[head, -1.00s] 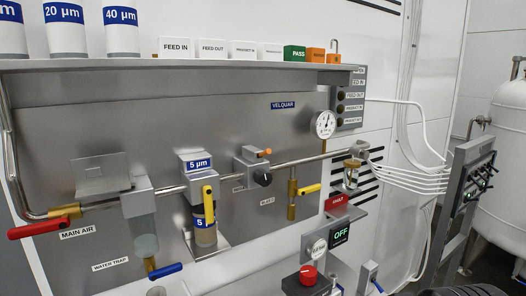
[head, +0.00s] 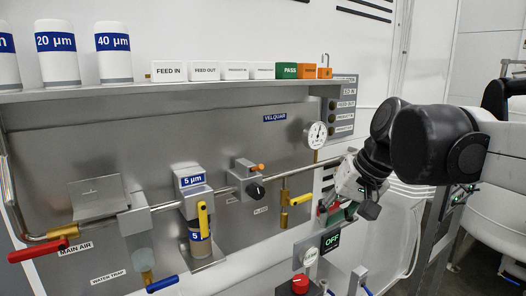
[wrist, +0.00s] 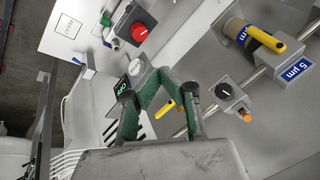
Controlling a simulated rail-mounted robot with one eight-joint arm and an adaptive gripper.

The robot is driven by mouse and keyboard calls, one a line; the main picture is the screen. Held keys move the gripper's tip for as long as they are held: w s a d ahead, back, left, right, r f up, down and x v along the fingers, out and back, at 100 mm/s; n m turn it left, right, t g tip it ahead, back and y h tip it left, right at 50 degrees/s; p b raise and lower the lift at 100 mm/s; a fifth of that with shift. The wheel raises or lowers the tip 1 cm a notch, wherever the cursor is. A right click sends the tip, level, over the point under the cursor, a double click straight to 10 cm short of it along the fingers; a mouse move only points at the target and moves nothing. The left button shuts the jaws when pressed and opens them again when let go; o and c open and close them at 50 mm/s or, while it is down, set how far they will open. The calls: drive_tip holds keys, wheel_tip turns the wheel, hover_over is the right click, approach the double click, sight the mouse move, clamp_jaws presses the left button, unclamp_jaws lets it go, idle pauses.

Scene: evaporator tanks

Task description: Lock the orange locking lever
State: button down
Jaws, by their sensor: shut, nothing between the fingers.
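The orange locking lever (head: 259,167) is a small tab on top of the grey regulator block, just above its black knob (head: 256,190). In the wrist view the lever (wrist: 246,115) shows at the right, beside the black knob (wrist: 224,90). My gripper (head: 328,210) is to the right of the regulator in the head view, in front of the panel's right end and apart from the lever. In the wrist view my gripper (wrist: 158,80), with green-edged fingers, is shut and empty, and the lever lies to its right.
A yellow valve handle (head: 301,199) and the gauge (head: 315,134) stand between the regulator and my arm. The 5 µm filter with its yellow lever (head: 203,219) is left of the regulator. A red knob (head: 300,283) is below. Room before the regulator looks clear.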

drive_tip(key=w+a+r+g+y+p, duration=0.2)
drive_tip(key=w+r+y+p, duration=0.3)
drive_tip(key=w+r, duration=1.1)
drive_tip(key=w+g+p, duration=0.1)
drive_tip(key=w, duration=0.2)
drive_tip(key=shift+y, duration=0.3)
drive_tip(key=shift+a, duration=0.2)
drive_tip(key=p, duration=0.4)
approach(257, 168)
drive_tip(key=shift+w+a+f, duration=1.25)
drive_tip(key=shift+a+f, duration=0.95)
drive_tip(key=shift+f, duration=0.15)
drive_tip(key=shift+s+a+f+n+b, duration=0.1)
drive_tip(key=shift+n+b, duration=0.2)
drive_tip(key=shift+b, duration=0.25)
